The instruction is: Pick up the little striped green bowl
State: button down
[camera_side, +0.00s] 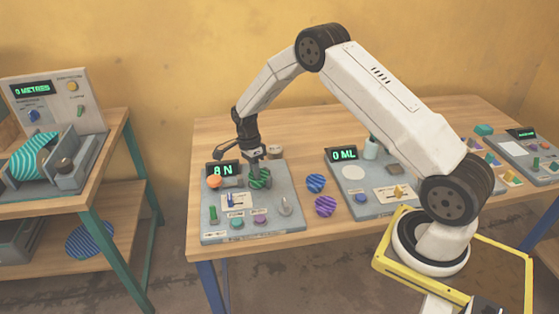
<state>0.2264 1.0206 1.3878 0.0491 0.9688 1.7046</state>
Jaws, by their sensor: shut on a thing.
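A little striped green bowl (264,183) is on the left grey panel, close beside the display that reads 8 N. My gripper (257,174) points down over it and is shut on it. The fingers and the bowl overlap in this view, so its far side is hidden. I cannot tell whether the bowl touches the panel or is slightly above it.
A striped blue piece (315,183) and a striped purple piece (325,206) lie on the wooden table (285,235) right of the panel (275,214). An orange ball (214,182) is left of my gripper. A second panel (380,208) reads 0 ML.

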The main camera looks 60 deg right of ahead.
jog(key=shift+r, duration=0.15)
jog(key=shift+r, duration=0.45)
jog(key=shift+s+v, duration=0.2)
jog(key=shift+v, duration=0.75)
jog(key=s+r, duration=0.1)
jog(key=r, duration=0.1)
jog(key=s+r, duration=0.1)
jog(key=s, duration=0.1)
jog(key=s+a+r, duration=0.1)
jog(key=r, duration=0.1)
jog(key=shift+s+r, duration=0.3)
jog(key=shift+r, duration=0.05)
jog(key=s+a+r, duration=0.1)
jog(key=s+r, duration=0.3)
jog(key=s, duration=0.5)
jog(key=shift+s+a, duration=0.15)
jog(key=shift+a, duration=0.15)
jog(key=shift+r, duration=0.15)
jog(key=s+d+f, duration=0.1)
jog(key=s+d, duration=0.1)
jog(key=d, duration=0.4)
jog(key=s+d+f+m, duration=0.1)
jog(key=s+d, duration=0.2)
jog(key=d, duration=0.3)
jog(key=shift+s+d, duration=0.2)
jog(key=shift+s, duration=0.1)
